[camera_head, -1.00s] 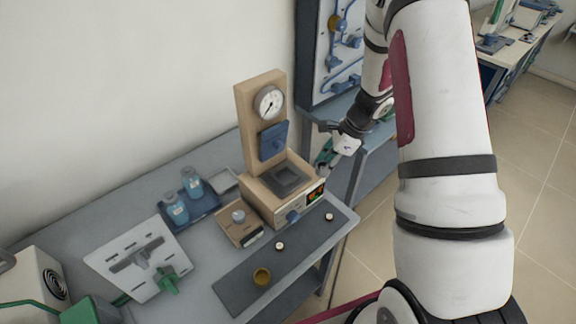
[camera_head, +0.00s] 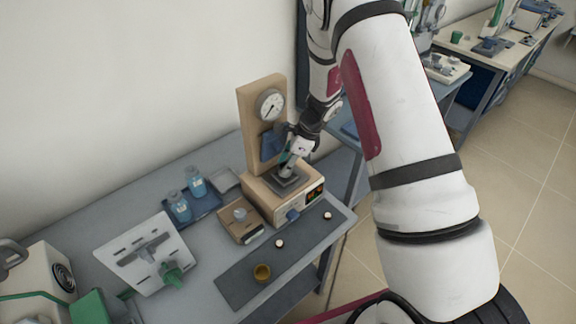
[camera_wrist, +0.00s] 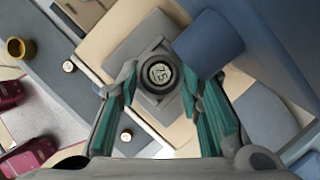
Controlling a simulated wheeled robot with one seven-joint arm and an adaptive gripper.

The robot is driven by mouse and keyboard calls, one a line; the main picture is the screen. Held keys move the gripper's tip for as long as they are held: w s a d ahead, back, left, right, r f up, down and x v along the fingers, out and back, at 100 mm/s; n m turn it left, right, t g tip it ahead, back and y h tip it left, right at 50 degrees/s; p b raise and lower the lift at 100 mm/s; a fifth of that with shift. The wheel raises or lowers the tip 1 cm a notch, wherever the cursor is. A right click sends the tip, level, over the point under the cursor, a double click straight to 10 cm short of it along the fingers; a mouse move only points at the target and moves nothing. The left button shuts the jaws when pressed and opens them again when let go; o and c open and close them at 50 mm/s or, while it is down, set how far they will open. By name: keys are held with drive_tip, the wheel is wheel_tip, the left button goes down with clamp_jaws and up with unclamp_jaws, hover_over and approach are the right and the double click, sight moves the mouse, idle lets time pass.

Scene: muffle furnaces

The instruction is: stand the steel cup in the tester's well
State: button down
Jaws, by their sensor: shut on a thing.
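The tester (camera_head: 258,130) is a tan upright with a round gauge, a blue block and a base with a display. Its well (camera_head: 299,184) is in the dark grey plate on top of the base, mostly covered by my gripper. My gripper (camera_head: 288,163) points down over that plate. In the wrist view my gripper (camera_wrist: 160,85) is shut on the steel cup (camera_wrist: 160,72), a grey round piece with a marked dark top between the teal fingers. The cup looks upright over the well; I cannot tell whether its bottom is inside or just above.
The blue block (camera_wrist: 200,45) is close beside the fingers. A dark mat (camera_head: 240,285) in front holds a brass cup (camera_head: 262,272) and two small round pieces. A small tan box (camera_head: 240,220), blue bottles (camera_head: 187,195) and a white plate (camera_head: 147,252) stand left.

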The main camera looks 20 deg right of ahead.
drive_tip(key=shift+d+f, duration=0.1)
drive_tip(key=shift+f, duration=0.35)
drive_tip(key=shift+f, duration=0.15)
drive_tip(key=shift+f, duration=0.3)
drive_tip(key=shift+s+f, duration=0.15)
drive_tip(key=shift+f, duration=0.05)
drive_tip(key=c, duration=1.1)
unclamp_jaws()
drive_tip(key=shift+f, duration=0.15)
